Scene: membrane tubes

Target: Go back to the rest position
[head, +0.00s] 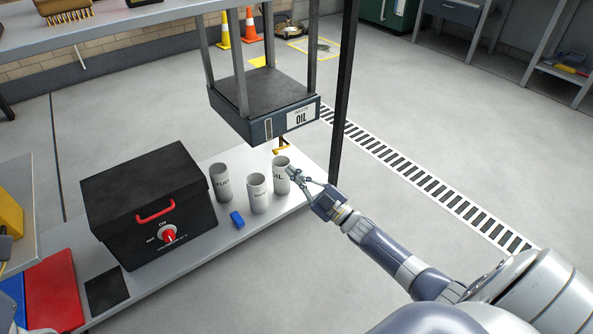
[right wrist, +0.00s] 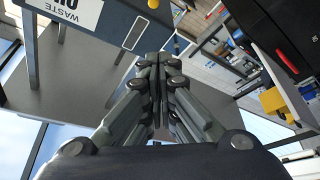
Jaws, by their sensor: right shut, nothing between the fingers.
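My left gripper is not in view.
A black box (head: 120,190) with a red handle and knob stands left on the grey bench (head: 262,226). Open floor (head: 420,130) lies right.

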